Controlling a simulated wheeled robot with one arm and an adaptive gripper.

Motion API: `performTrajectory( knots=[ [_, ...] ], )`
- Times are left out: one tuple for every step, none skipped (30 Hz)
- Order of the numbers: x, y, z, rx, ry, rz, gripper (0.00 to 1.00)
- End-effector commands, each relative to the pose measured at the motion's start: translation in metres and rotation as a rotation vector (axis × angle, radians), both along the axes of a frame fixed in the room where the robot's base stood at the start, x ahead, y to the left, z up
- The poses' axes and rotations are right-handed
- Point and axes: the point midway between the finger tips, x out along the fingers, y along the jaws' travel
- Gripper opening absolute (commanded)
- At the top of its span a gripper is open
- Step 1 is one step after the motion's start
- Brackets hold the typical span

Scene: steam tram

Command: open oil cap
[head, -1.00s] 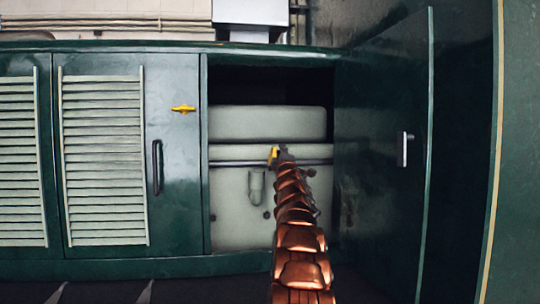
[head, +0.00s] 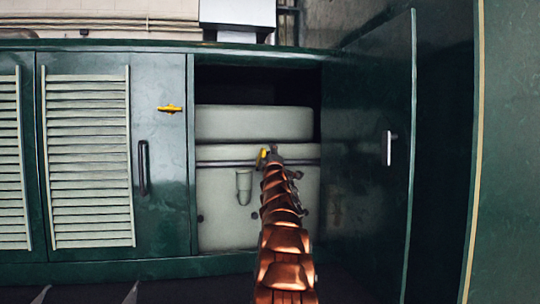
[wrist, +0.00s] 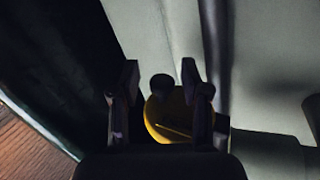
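The yellow oil cap (head: 262,157) shows in the head view on the pale grey tank (head: 222,182) inside the open green cabinet. My gripper (head: 272,153) is right beside the cap at the end of my copper-coloured arm, which covers part of the tank. In the wrist view my gripper (wrist: 160,74) has its two dark fingers apart. A small dark round knob (wrist: 161,86) shows in the gap, and the yellow cap (wrist: 166,118) lies behind it, partly covered by the right finger. I cannot tell whether a finger touches the cap.
The open cabinet door (head: 372,150) stands to the right of my arm. A closed louvred door (head: 88,160) with a yellow latch (head: 170,109) is on the left. A glass-like cup (head: 244,185) hangs on the tank front. A dark pipe runs along the tank.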

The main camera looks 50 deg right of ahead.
Motion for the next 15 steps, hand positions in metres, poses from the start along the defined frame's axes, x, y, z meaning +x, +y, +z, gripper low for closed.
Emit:
performTrajectory(
  knots=[
    [0.0001, 0.0001, -0.0001, 0.000, 0.000, 0.000, 0.46],
    [0.0001, 0.0001, -0.0001, 0.000, 0.000, 0.000, 0.46],
    [0.0001, 0.0001, -0.0001, 0.000, 0.000, 0.000, 0.46],
    [0.0001, 0.0001, -0.0001, 0.000, 0.000, 0.000, 0.46],
    [0.0002, 0.0000, -0.0002, 0.000, 0.000, 0.000, 0.46],
    [0.0001, 0.0002, -0.0001, 0.000, 0.000, 0.000, 0.46],
    [0.0000, 0.0004, 0.0000, 0.000, 0.000, 0.000, 0.46],
    [-0.0002, 0.0006, 0.0000, 0.000, 0.000, 0.000, 0.46],
    [-0.0005, 0.0010, 0.0001, 0.000, 0.000, 0.000, 0.46],
    [-0.0010, 0.0015, 0.0003, -0.001, 0.001, 0.000, 0.46],
    [-0.0012, 0.0021, 0.0002, -0.001, 0.001, -0.001, 0.46],
    [-0.0014, 0.0035, 0.0004, -0.002, 0.001, 0.000, 0.46],
    [-0.0021, 0.0041, 0.0003, -0.002, 0.001, 0.000, 0.46],
    [-0.0035, 0.0043, 0.0002, -0.002, 0.002, -0.001, 0.46],
    [-0.0049, 0.0052, 0.0001, -0.001, 0.001, -0.002, 0.46]
  ],
)
